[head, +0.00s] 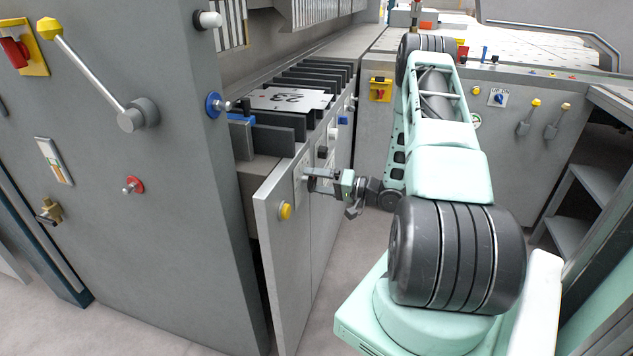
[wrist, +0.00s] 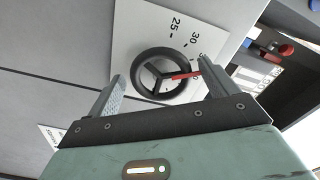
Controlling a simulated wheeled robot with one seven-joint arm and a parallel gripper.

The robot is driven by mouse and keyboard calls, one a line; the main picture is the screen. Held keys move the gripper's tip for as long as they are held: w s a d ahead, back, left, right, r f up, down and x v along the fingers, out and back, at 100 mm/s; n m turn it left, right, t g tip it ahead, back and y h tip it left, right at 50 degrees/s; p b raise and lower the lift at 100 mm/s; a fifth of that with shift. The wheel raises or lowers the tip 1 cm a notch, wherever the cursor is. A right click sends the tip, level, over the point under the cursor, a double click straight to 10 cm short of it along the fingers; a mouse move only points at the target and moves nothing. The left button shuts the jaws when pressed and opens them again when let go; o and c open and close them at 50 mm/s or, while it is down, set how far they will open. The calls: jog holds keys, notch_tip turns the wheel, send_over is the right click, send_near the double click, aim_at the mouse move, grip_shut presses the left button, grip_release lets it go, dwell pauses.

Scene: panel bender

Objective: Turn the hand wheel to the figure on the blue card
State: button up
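The black three-spoke hand wheel (wrist: 137,70) sits on a white dial plate (wrist: 135,25) in the wrist view. A red pointer (wrist: 186,75) reaches from its hub toward the right. The figures 25 and 30 are readable; a further mark beside the right finger is partly hidden. My gripper (wrist: 163,78) is open, with one finger on each side of the wheel; I cannot tell whether they touch it. In the head view my gripper (head: 312,180) is at the dial plate (head: 300,170) on the grey front panel, and the wheel is hard to make out. I cannot identify a blue card with certainty.
A white plate (head: 290,98) with large inverted figures, seemingly 23, lies among dark bars on the machine. A yellow button (head: 285,211) is on the panel below the dial. The grey cabinet (head: 180,240) stands left; open floor lies below the panel.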

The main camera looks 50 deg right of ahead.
jog(key=v, duration=1.7)
jog(key=shift+s+b, duration=0.2)
jog(key=shift+b, duration=0.25)
jog(key=shift+d, duration=0.15)
dwell(0.4)
